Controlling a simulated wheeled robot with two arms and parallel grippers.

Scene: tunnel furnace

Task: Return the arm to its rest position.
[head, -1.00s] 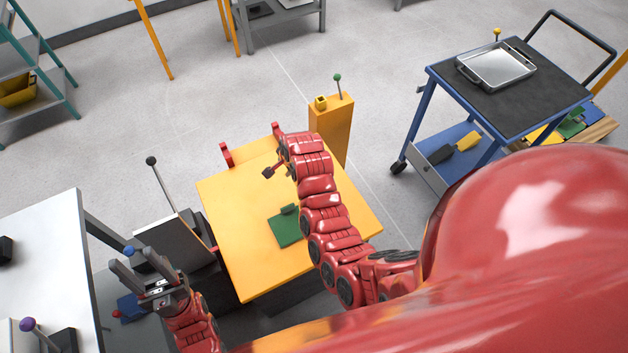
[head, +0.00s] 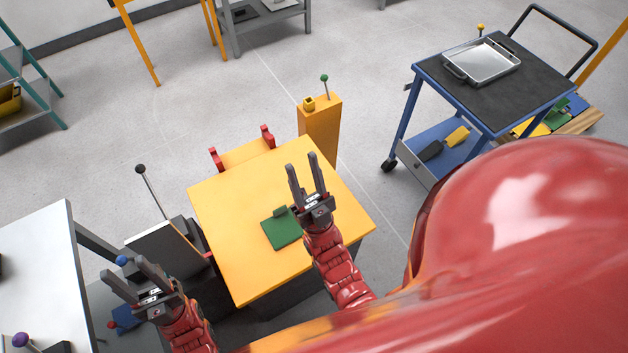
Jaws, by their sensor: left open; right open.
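My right gripper (head: 304,172) is over the yellow table in the middle of the head view, its two fingers apart and pointing up the picture, with nothing between them. Its red arm comes in from below, bent short. My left gripper (head: 121,270) is at the lower left, its fingers apart and empty, beside a grey box-like unit. Both grippers are apart from any object that I can make out.
The yellow table (head: 235,220) carries a green pad with a small block (head: 281,230). An orange post (head: 320,128) with a green-knobbed lever stands behind it. A black-knobbed lever (head: 152,190) rises at left, near a white table (head: 40,265). A blue cart (head: 540,95) bears a metal tray (head: 487,63).

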